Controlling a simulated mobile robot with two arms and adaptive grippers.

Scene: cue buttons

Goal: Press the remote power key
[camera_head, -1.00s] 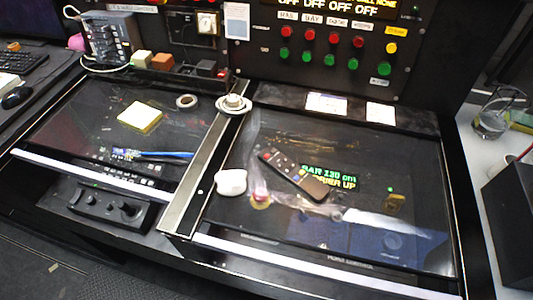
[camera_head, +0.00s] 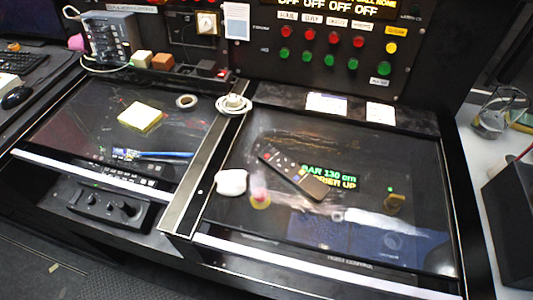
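The remote (camera_head: 293,175) is a dark, slim handset lying diagonally on the right glass panel of the console. Its upper-left end carries small buttons, with a reddish one near that end; the power key is too small to make out for certain. The remote's lower-right end partly overlaps green and yellow lit text on the panel. Nothing covers the remote. Neither of my grippers shows in the head view.
A yellow pad (camera_head: 140,117), tape roll (camera_head: 187,101) and blue pen (camera_head: 165,155) lie on the left panel. Red and green buttons (camera_head: 334,59) line the back panel.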

